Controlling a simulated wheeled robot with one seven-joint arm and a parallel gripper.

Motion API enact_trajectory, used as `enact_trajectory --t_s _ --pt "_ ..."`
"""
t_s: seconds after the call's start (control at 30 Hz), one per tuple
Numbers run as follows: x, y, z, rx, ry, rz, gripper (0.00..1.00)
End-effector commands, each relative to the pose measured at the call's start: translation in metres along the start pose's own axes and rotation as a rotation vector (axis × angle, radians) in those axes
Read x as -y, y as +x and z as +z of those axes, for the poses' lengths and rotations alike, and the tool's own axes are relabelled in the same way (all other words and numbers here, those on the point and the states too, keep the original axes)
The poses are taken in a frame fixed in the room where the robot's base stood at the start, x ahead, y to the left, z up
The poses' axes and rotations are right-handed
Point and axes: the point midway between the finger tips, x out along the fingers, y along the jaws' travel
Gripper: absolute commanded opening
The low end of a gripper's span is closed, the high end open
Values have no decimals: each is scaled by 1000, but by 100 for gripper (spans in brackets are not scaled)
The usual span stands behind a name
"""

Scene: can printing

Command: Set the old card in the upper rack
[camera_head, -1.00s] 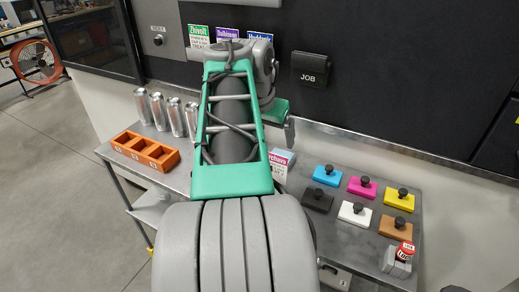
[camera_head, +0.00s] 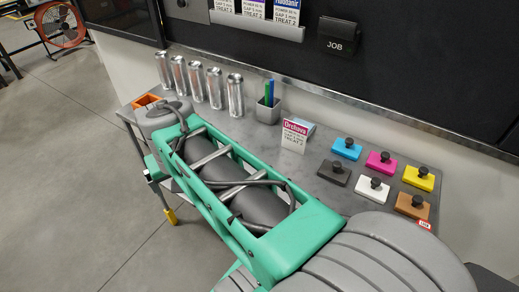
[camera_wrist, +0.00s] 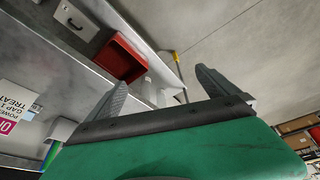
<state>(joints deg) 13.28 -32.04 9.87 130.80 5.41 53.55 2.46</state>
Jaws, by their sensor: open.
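A white card with a magenta "Orchova" header (camera_head: 295,133) stands on the bench in front of a pale blue block. Part of a card with a magenta header also shows at the left edge of the wrist view (camera_wrist: 12,97). The upper rack (camera_head: 285,29) on the dark wall holds several cards with coloured headers, cut off by the top of the head view. My gripper (camera_wrist: 162,77) is open in the wrist view, with nothing between its fingers. In the head view my arm hides it, out to the left of the card and low by the bench's left end.
Several silver cans (camera_head: 196,82) and a pen cup (camera_head: 268,109) stand along the back of the bench. Coloured blocks with black knobs (camera_head: 346,149) sit at the right. A black JOB holder (camera_head: 338,37) is on the wall. A red bin (camera_wrist: 122,60) shows in the wrist view.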

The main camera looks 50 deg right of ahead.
Motion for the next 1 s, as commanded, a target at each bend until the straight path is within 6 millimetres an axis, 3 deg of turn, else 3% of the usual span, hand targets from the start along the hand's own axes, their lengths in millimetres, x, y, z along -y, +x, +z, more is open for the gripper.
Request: enact_trajectory --t_s 0.03,0.1,0.2,0.3,0.33,0.47,1.0 --pt "-48 3 -19 -7 164 58 98" --pt "-122 -2 -36 -18 402 142 98" --pt "-222 -14 -35 -34 710 251 98" --pt "-294 -27 -18 -50 930 329 98" --pt "-307 -30 -13 -53 973 343 98" --pt "-333 -35 -2 -59 1056 373 98" --pt "-353 36 8 -60 1054 372 98"
